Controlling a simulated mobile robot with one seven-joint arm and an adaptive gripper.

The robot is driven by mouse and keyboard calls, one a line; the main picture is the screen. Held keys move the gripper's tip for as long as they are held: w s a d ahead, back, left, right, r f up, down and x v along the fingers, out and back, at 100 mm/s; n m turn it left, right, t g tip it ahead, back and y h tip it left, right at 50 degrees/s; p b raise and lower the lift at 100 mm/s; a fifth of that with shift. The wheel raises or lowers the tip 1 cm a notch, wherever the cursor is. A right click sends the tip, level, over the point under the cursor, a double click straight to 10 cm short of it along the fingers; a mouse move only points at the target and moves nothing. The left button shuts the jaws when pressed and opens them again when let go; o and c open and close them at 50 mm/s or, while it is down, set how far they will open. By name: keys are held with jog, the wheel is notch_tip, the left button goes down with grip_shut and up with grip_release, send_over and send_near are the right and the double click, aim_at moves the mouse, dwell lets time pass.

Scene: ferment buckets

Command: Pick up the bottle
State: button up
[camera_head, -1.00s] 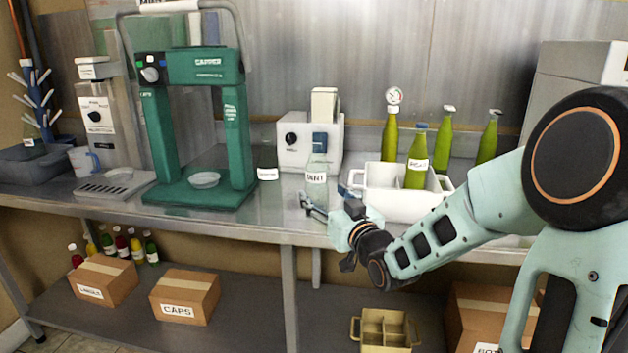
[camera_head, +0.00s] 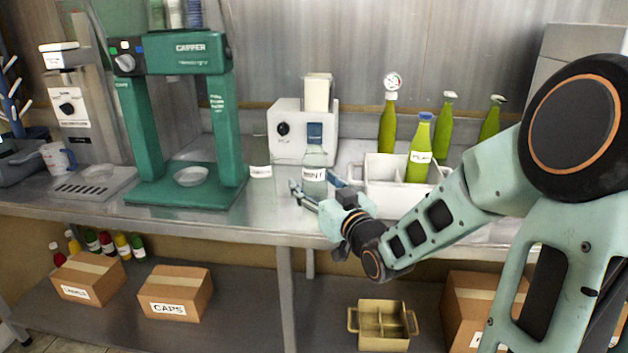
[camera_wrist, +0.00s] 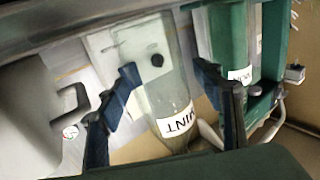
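In the wrist view the bottle (camera_wrist: 172,100) appears tilted between the two dark blue fingers of my gripper (camera_wrist: 167,74). Gaps show on both sides, so the fingers look apart from the glass. The bottle's lower end is partly hidden in the wrist view.
A white divided crate (camera_head: 385,172) holding a green bottle (camera_head: 419,150) stands close on the right. Another clear bottle (camera_head: 260,158) and the green capper (camera_head: 222,110) are on the left. A white device (camera_head: 290,132) is behind. Several green bottles stand at the back right.

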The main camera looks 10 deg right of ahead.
jog(key=c, duration=1.3)
jog(key=shift+o, duration=0.2)
